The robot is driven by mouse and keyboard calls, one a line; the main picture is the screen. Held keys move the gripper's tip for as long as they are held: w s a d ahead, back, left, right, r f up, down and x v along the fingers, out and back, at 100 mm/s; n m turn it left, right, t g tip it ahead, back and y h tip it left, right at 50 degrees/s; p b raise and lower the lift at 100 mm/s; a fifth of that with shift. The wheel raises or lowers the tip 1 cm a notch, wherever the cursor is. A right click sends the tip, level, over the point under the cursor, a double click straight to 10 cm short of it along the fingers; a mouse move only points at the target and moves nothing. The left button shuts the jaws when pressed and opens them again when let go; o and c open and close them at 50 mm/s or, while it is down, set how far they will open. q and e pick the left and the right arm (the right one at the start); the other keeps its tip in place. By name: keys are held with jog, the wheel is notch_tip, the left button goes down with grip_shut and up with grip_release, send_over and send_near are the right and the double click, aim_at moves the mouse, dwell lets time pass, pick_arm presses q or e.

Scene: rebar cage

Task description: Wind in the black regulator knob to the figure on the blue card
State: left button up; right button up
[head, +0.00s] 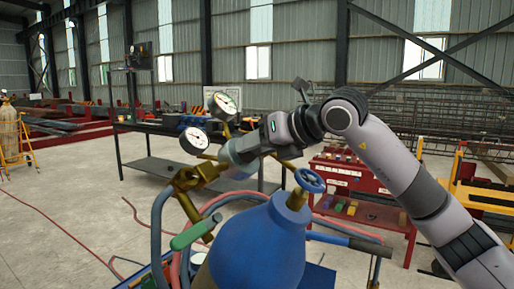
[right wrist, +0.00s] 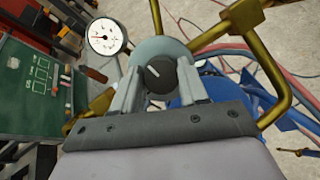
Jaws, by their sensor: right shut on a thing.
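The black regulator knob (right wrist: 160,76), with a white pointer line, sits in a round grey housing (right wrist: 150,53) in the right wrist view. My right gripper (right wrist: 162,82) is shut on the knob, one finger on each side. In the head view my right gripper (head: 230,154) reaches in from the right to the brass regulator (head: 200,175), hiding the knob. Two white dial gauges (head: 194,140) (head: 224,103) stand on the regulator; one also shows in the right wrist view (right wrist: 105,37). I cannot make out a blue card. My left gripper is not in view.
A blue gas cylinder (head: 255,245) with a blue handwheel (head: 310,180) stands in front. Red and blue hoses (head: 215,205) loop around it. A dark workbench (head: 150,165) and a red cabinet (head: 345,180) stand behind. A green board (right wrist: 35,85) with markings is at the left.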

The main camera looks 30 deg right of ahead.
jog(key=shift+m+h, duration=0.4)
jog(key=shift+m, duration=0.9)
jog(key=o, duration=1)
jog(key=shift+o, duration=0.2)
jog(key=b+v, duration=0.1)
jog(key=v, duration=0.6)
jog(key=shift+r, duration=0.1)
